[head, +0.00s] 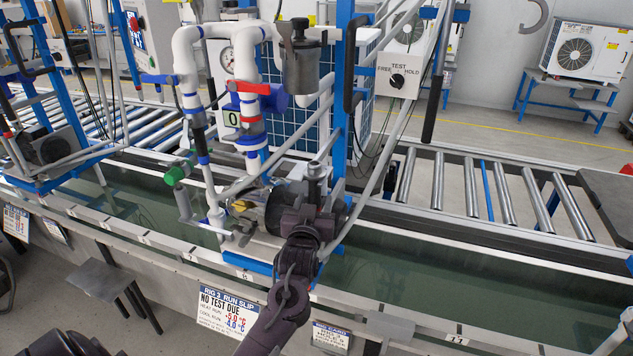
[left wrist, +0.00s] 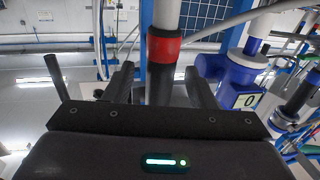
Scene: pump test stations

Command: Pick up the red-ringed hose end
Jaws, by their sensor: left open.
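My left gripper (head: 310,203) is in front of the lower part of the middle rig in the head view. In the left wrist view its two dark fingers (left wrist: 160,84) are spread, with nothing clamped. A red ring on a dark upright hose end (left wrist: 163,47) shows between and just beyond the fingers. I cannot tell how deep it sits between them. In the head view a red-ringed part (head: 252,127) is on the rig's pipework, up and left of the gripper. My right gripper is not in view.
A blue valve (left wrist: 238,80) with a 0 plate is close to the hose end. White pipes (head: 187,60), a metal canister (head: 300,70) and a blue post (head: 345,60) crowd the rig. A roller conveyor (head: 470,190) lies to the right. A run slip (head: 225,312) hangs in front.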

